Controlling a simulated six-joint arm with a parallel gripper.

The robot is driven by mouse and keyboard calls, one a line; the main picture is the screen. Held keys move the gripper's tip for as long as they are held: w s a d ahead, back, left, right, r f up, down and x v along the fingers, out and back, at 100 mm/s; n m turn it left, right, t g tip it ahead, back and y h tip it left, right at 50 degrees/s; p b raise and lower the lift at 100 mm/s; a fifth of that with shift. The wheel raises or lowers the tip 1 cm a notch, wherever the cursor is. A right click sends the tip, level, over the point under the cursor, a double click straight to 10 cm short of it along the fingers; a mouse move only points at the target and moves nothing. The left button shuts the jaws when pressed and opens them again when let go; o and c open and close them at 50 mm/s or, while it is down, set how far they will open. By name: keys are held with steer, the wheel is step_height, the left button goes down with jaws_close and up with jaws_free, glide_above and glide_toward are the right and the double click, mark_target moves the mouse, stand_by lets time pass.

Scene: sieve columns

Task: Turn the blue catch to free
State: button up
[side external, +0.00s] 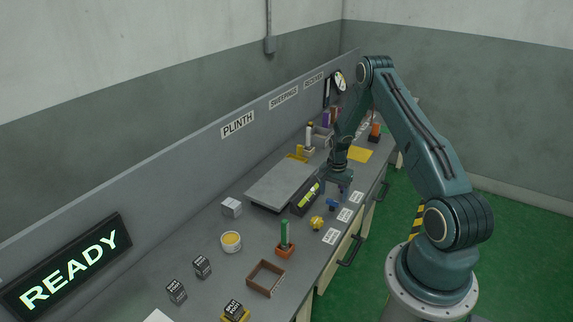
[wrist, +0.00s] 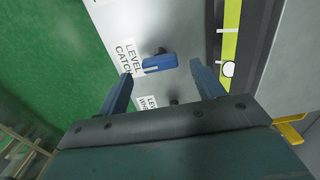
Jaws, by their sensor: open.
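The blue catch (wrist: 160,62) is a short blue lever beside a label reading "LEVEL CATCH" (wrist: 128,56) in the wrist view. It lies nearly level across that picture, with a pale mark on its left part. In the side view a small blue piece, seemingly the catch (side external: 332,204), is on the bench near the front edge. My gripper (wrist: 161,70) is open, with one blue finger on each side of the catch's line. I see no clear contact, and the height gap cannot be told. In the side view my gripper (side external: 343,190) is low over the bench.
A yellow-green level (wrist: 229,45) lies just right of the catch; it also shows in the side view (side external: 308,194). A yellow knob (side external: 317,223), a grey plate (side external: 285,182) and a green peg in an orange block (side external: 285,248) are nearby. A sign reads READY (side external: 70,268).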

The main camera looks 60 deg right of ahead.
mark_target(332, 203)
steer(key=shift+f, duration=1.35)
steer(key=shift+c, duration=0.2)
steer(key=c, duration=0.9)
